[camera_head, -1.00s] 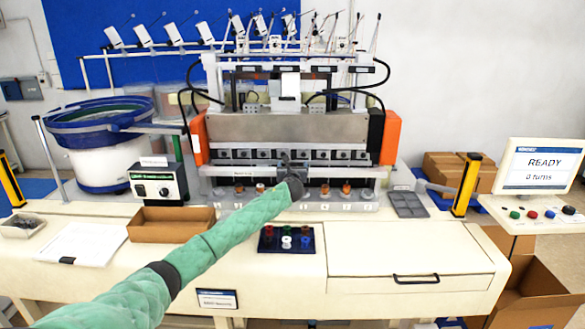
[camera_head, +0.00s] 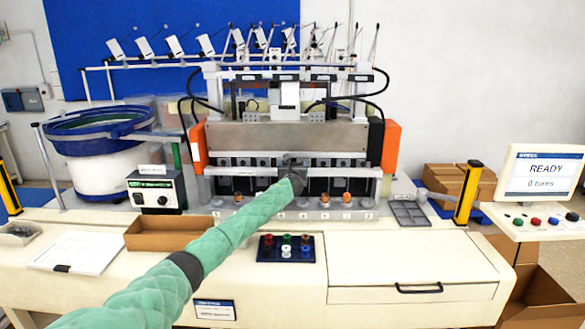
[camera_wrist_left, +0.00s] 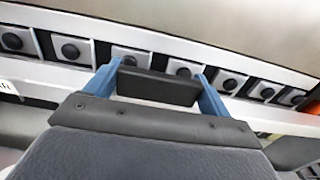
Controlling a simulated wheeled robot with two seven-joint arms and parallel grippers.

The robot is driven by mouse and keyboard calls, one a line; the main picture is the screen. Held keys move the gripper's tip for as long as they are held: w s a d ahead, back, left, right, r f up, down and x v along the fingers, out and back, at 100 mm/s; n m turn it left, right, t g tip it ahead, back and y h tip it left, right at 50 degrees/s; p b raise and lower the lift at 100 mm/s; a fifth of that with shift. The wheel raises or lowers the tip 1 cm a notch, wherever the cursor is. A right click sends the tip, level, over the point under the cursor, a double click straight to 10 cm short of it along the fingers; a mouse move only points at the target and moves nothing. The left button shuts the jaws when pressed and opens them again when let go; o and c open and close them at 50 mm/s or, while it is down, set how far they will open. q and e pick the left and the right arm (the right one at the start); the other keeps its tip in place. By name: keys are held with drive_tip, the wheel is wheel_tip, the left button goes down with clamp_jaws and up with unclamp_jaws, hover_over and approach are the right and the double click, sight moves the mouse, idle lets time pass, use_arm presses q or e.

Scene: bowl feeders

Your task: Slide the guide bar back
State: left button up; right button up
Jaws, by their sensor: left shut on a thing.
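The guide bar (camera_head: 342,172) is a pale bar running across the front of the winding machine, just below a row of dark round knobs. My left gripper (camera_head: 293,164) is at the middle of the bar. In the left wrist view its two blue fingers (camera_wrist_left: 160,88) are on either side of a black grip (camera_wrist_left: 157,87), shut on it. The fingertips are partly hidden by my wrist in the head view. The right gripper does not show.
A cardboard tray (camera_head: 152,240) and a control box (camera_head: 155,190) stand at the left. A grey divided tray (camera_head: 409,214) is at the right. The screen (camera_head: 541,174) reads READY.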

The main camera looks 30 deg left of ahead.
use_arm(q)
drive_tip(key=o, duration=1.1)
drive_tip(key=shift+a+r, duration=0.1)
drive_tip(key=shift+r, duration=0.15)
drive_tip(key=shift+o, duration=1)
drive_tip(key=shift+w+f, duration=0.1)
drive_tip(key=shift+w, duration=0.05)
drive_tip(key=shift+f, duration=0.15)
drive_tip(key=shift+s, duration=0.3)
drive_tip(key=b+v, duration=0.2)
drive_tip(key=v, duration=0.5)
drive_tip(key=shift+d+b, duration=0.25)
drive_tip(key=shift+b, duration=0.15)
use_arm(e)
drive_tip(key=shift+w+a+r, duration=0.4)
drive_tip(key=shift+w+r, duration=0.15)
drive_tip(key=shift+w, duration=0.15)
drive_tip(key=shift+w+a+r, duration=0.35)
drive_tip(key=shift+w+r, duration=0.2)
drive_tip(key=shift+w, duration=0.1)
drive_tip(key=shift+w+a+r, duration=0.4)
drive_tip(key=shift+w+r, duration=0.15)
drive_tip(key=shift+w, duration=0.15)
